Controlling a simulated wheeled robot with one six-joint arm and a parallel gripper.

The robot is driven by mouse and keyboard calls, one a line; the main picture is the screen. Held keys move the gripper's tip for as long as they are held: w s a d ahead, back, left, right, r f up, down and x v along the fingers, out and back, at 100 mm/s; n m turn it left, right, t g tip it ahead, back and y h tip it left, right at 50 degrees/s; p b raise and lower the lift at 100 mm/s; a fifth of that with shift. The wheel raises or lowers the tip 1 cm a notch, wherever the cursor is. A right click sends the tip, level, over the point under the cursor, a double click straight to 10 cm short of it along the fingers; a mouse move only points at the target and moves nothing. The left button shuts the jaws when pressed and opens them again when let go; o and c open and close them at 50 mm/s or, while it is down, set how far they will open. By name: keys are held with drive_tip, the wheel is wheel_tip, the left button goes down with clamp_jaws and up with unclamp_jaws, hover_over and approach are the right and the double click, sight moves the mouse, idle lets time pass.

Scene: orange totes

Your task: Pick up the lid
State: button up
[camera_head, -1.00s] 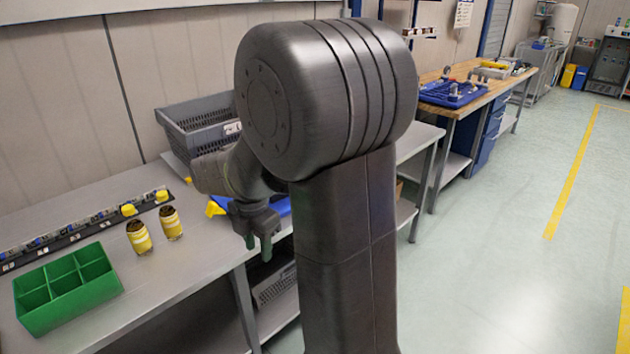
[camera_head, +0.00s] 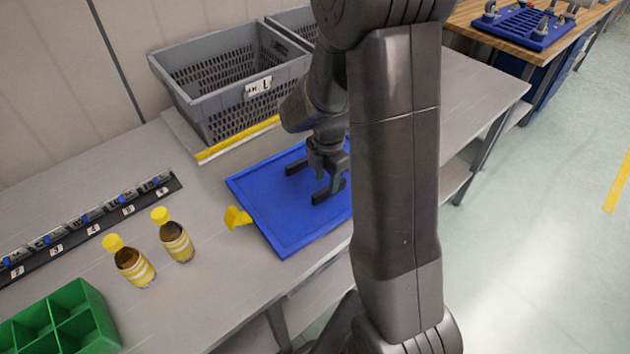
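A flat blue rectangular panel with a low raised rim (camera_head: 275,205) lies on the grey table; it may be the lid, but I cannot tell for sure. My gripper (camera_head: 313,181) points down over its far right part with two dark fingers apart and nothing visible between them. Whether the fingertips touch the panel is unclear. My arm hides the panel's right side. Two small bottles, the left bottle (camera_head: 135,268) and the right bottle (camera_head: 177,243), stand upright with yellow caps.
A yellow piece (camera_head: 237,217) sits at the panel's left edge. A grey perforated crate (camera_head: 213,119) stands behind on a yellow-edged board. A black labelled strip (camera_head: 100,222) and a green divided box (camera_head: 95,310) are at left. The table's front edge is close to the panel.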

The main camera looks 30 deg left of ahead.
sight(327, 188)
drive_tip(key=shift+d+f+p, duration=0.1)
drive_tip(key=shift+f+p, duration=0.2)
drive_tip(key=shift+f, duration=1.45)
clamp_jaws()
drive_tip(key=shift+r, duration=0.15)
